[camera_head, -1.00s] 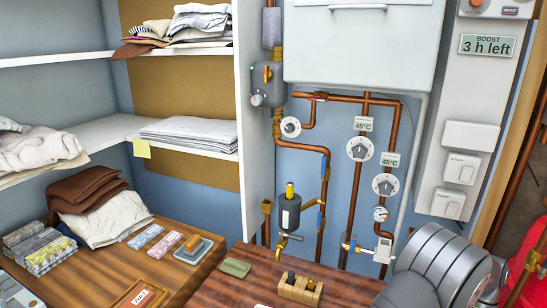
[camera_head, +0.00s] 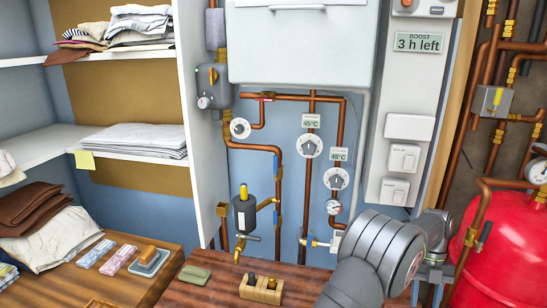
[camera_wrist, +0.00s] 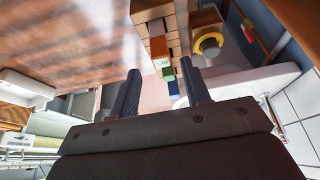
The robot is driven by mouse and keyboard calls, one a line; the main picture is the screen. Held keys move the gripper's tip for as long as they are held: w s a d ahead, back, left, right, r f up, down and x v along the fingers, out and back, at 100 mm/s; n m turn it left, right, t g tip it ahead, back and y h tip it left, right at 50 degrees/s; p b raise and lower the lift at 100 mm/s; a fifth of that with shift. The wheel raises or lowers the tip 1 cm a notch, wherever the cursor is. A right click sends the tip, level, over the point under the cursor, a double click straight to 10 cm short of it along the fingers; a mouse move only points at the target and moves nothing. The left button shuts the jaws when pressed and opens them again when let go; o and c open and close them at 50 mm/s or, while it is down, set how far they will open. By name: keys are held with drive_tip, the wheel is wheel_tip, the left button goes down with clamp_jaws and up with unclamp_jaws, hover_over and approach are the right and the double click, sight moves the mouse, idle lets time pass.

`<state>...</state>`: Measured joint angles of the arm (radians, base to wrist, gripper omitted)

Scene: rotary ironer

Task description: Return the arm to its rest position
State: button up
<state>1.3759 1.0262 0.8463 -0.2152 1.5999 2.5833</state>
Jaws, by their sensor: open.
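My gripper (camera_wrist: 163,88) shows in the wrist view with its two dark fingers apart and nothing between them. Beyond the fingers are a brown wooden surface and a stack of small drawers, with no contact visible. In the head view my grey arm rises from the bottom edge, right of the middle, and bends at a thick joint in front of the pipework. The gripper's fingers cannot be made out in that view.
A red tank (camera_head: 495,255) stands right of my arm, with copper pipes above it. A wooden block (camera_head: 262,290) and a green sponge-like piece (camera_head: 194,274) lie on the brown worktop (camera_head: 215,295). Valves and dials (camera_head: 309,146) line the blue wall behind.

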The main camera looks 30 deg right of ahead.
drive_tip(key=x, duration=0.9)
drive_tip(key=shift+s+a+f, duration=0.1)
drive_tip(key=shift+a+f, duration=0.05)
drive_tip(key=shift+f, duration=0.1)
wheel_tip(320, 180, up, 10)
drive_tip(key=shift+f, duration=0.15)
drive_tip(key=shift+w+a+f+n+t+h, duration=0.25)
drive_tip(key=shift+w+n+t+h, duration=0.75)
drive_tip(key=shift+n, duration=3.7)
drive_tip(key=shift+w+a+f+n+t+h, duration=0.25)
drive_tip(key=shift+w+n+h, duration=0.9)
drive_tip(key=shift+n, duration=3.55)
drive_tip(key=shift+w+a+f+n+t+h, duration=0.4)
drive_tip(key=shift+n+h, duration=1.25)
drive_tip(key=shift+n, duration=3.05)
drive_tip(key=shift+w+d+r+n+t, duration=0.1)
drive_tip(key=shift+n+t, duration=0.2)
drive_tip(key=shift+t, duration=0.05)
